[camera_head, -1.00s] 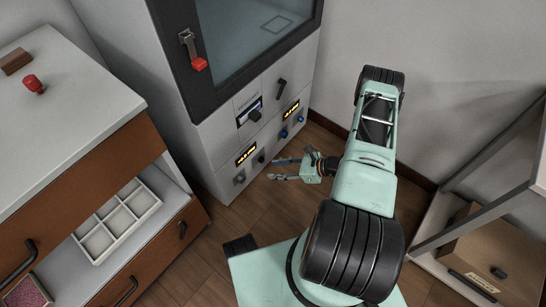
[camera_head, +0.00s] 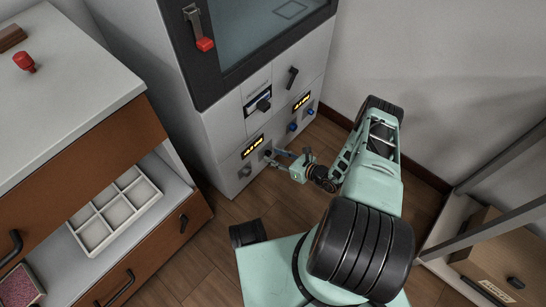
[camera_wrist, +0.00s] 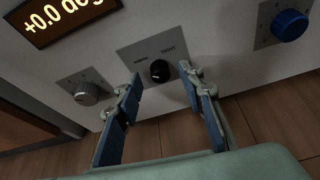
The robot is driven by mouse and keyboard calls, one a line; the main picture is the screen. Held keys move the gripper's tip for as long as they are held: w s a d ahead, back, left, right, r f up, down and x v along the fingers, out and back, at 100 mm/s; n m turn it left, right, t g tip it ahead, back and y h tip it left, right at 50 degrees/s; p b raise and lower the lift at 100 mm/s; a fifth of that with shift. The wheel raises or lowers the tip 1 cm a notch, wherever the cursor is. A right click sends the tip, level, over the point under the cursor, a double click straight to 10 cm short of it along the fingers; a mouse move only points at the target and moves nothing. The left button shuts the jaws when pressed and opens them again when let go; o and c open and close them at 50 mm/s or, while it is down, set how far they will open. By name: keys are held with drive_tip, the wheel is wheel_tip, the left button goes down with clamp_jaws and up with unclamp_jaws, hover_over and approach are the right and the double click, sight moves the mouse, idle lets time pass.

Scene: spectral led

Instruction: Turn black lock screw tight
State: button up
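The black lock screw (camera_wrist: 159,71) is a small round knob on a plate with small lettering, apparently "TIGHT" at right, in the upper middle of the wrist view. In the head view it is small and partly hidden near my fingertips. My gripper (camera_wrist: 161,80) is open, with its two blue-padded fingers left and right of the screw in the picture. No finger clearly touches it. In the head view my gripper (camera_head: 272,159) reaches to the lower front of the grey cabinet (camera_head: 216,128).
A grey knob (camera_wrist: 87,92) sits left of the screw and a blue knob (camera_wrist: 289,25) right of it. A lit display (camera_wrist: 62,16) reads "+0.0 deg". A drawer unit (camera_head: 155,245) with an open drawer stands left. Wooden floor lies below the panel.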

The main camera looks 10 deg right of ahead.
drive_tip(key=shift+w+a+f, duration=0.25)
drive_tip(key=shift+w+a, duration=0.15)
drive_tip(key=shift+w, duration=0.05)
clamp_jaws()
drive_tip(key=shift+d+m, duration=0.1)
drive_tip(key=shift+m, duration=0.2)
drive_tip(key=shift+w+d+m+g+y, duration=0.15)
drive_tip(key=shift+m+g+y, duration=0.35)
drive_tip(key=shift+m+y, duration=0.5)
drive_tip(key=m, duration=0.1)
drive_tip(key=m+y, duration=0.1)
drive_tip(key=m, duration=0.1)
drive_tip(key=shift+d+f+m+g+y, duration=0.1)
drive_tip(key=shift+f+m+g+y, duration=0.05)
drive_tip(key=shift+m+g+y, duration=0.15)
